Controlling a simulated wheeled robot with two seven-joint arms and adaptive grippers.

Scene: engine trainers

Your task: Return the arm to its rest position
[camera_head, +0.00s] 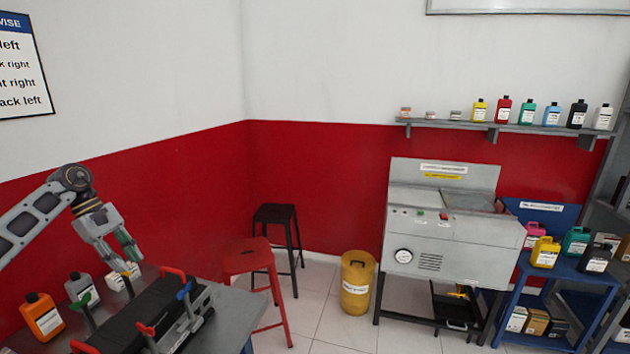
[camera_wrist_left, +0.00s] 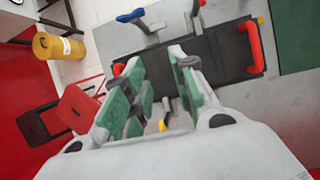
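My left arm comes in from the left in the head view. Its gripper (camera_head: 128,262), with green finger pads, points down over the table, above the far side of the black engine trainer (camera_head: 135,312). In the left wrist view the fingers of this gripper (camera_wrist_left: 163,78) stand apart, and I see nothing clamped between them. The black trainer (camera_wrist_left: 225,52) lies beyond the fingertips there, with a red handle (camera_wrist_left: 255,48) and a blue lever (camera_wrist_left: 130,16). My right arm and gripper are not in view.
An orange bottle (camera_head: 42,316), a grey bottle (camera_head: 80,289) and a white bottle (camera_head: 115,280) stand on the table near the left arm. A red stool (camera_head: 248,256), a black stool (camera_head: 275,214) and a yellow bin (camera_head: 356,285) stand beyond the table.

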